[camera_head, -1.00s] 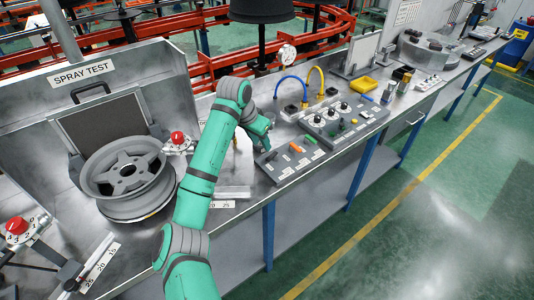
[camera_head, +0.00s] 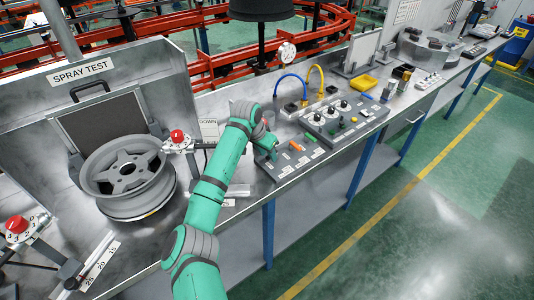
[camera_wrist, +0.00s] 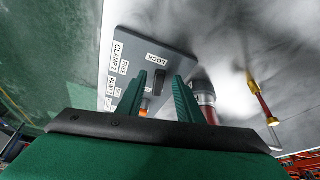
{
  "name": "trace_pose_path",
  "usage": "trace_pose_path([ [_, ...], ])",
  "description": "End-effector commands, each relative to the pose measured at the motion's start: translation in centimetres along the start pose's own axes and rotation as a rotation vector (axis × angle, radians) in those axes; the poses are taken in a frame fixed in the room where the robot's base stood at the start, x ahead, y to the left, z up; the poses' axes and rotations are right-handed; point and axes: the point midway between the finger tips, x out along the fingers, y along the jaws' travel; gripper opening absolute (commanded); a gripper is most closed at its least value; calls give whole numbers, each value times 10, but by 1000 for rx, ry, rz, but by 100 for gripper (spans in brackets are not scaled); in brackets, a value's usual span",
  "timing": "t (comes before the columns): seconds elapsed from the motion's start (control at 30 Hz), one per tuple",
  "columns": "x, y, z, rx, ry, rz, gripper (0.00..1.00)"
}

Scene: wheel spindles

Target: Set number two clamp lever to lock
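The grey clamp panel (camera_head: 292,167) lies on the bench, with an orange lever (camera_head: 296,146) and a green lever (camera_head: 310,138) showing in the head view. In the wrist view the panel (camera_wrist: 172,62) carries the labels "CLAMP 2", "FREE" and "LOCK" (camera_wrist: 157,60). My gripper (camera_head: 271,154) is at the panel's left end. Its two green fingers (camera_wrist: 170,88) stand apart over the panel. A small dark piece (camera_wrist: 158,82) shows between them, perhaps the number two lever; its setting is unclear.
A grey control box (camera_head: 343,118) with several knobs stands right of the panel. Blue and yellow hoses (camera_head: 292,82) rise behind. A wheel (camera_head: 128,178) sits at left.

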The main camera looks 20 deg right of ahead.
Motion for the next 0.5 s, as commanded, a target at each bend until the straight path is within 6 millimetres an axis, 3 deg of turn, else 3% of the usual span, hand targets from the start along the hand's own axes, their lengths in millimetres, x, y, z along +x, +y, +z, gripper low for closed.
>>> trace_pose_path([
  [0.03,0,0,0,0,0,0,33],
  [0.17,0,0,0,0,0,0,2],
  [0.5,-1,-5,0,56,-2,24,0],
])
